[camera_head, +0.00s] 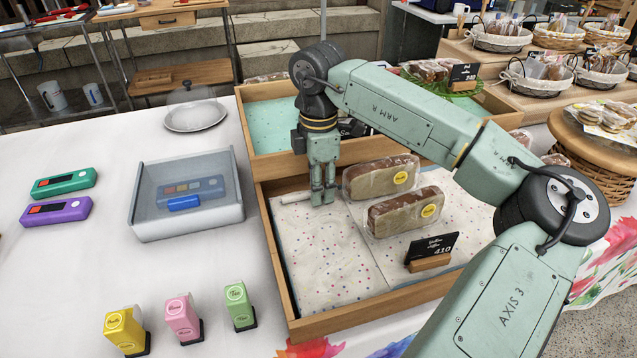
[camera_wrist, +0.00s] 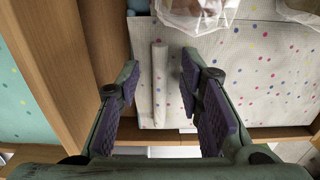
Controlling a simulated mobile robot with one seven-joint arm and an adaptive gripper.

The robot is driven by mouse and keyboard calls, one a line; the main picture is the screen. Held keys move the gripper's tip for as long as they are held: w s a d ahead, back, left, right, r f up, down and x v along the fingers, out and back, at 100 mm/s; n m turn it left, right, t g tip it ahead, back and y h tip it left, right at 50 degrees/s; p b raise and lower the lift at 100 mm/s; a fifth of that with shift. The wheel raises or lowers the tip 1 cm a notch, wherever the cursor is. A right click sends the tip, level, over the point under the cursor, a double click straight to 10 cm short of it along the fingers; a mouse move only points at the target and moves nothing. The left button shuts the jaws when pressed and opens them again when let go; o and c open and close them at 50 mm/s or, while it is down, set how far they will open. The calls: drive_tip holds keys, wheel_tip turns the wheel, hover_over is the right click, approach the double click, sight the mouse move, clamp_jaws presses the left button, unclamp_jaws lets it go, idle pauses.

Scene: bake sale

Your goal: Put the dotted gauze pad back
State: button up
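A white sheet with coloured dots (camera_head: 325,250), seemingly the dotted gauze pad, lies in the left part of the front compartment of the wooden crate (camera_head: 280,273). A pale roll (camera_head: 293,197), which looks like its rolled-up back edge, lies beside the crate's divider. In the wrist view the roll (camera_wrist: 160,80) lies on the dotted surface (camera_wrist: 262,85) between my fingers. My gripper (camera_head: 323,195) points down over it and is open (camera_wrist: 165,95), with a gap on both sides of the roll. I cannot tell whether the roll and sheet are one piece.
Wrapped loaves (camera_head: 405,210) stand close right of my gripper, with a price sign (camera_head: 430,252) in front. The crate's back compartment has a teal dotted liner (camera_head: 270,125). A clear bin (camera_head: 185,215) and stamps (camera_head: 182,318) stand on the white table to the left.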

drive_tip(key=shift+r+p, duration=0.55)
wheel_tip(320, 180, up, 12)
drive_tip(key=b, duration=0.1)
drive_tip(key=shift+f, duration=0.15)
